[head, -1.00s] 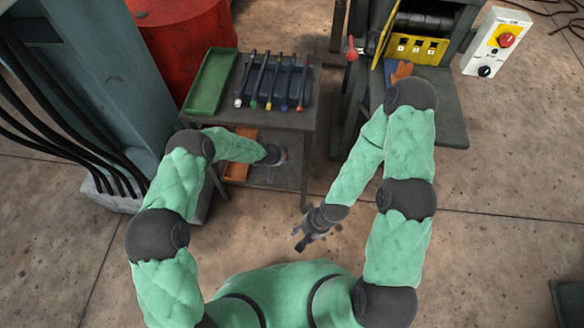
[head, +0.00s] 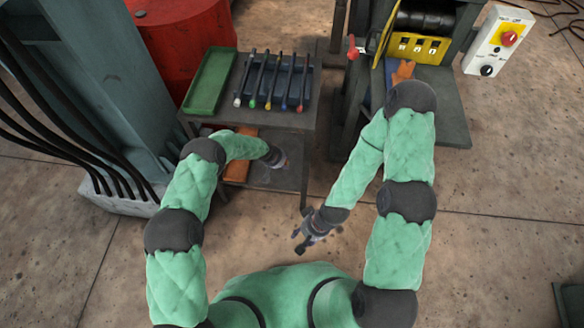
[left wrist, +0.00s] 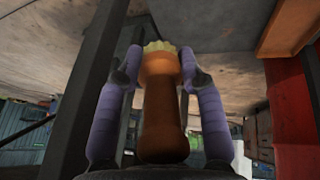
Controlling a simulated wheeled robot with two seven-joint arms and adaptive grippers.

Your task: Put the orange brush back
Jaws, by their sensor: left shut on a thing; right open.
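The orange brush (left wrist: 159,108) stands between the two purple fingers of my left gripper (left wrist: 160,65) in the left wrist view, its pale bristles pointing away from the wrist. My left gripper (head: 280,160) is shut on it. In the head view this gripper is by the lower shelf (head: 270,178) of the grey cart, and I cannot make out the brush there. An orange tray (head: 238,168) lies on that shelf, left of the gripper and partly hidden by my left forearm. My right gripper (head: 305,243) is open and empty, over the floor in front of the cart.
The cart's top (head: 310,120) holds a green tray (head: 211,80) and a dark rack with several colour-tipped tools (head: 275,82). A red drum (head: 190,40) stands behind it. A dark cart leg (left wrist: 85,90) is close left of the fingers in the left wrist view.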

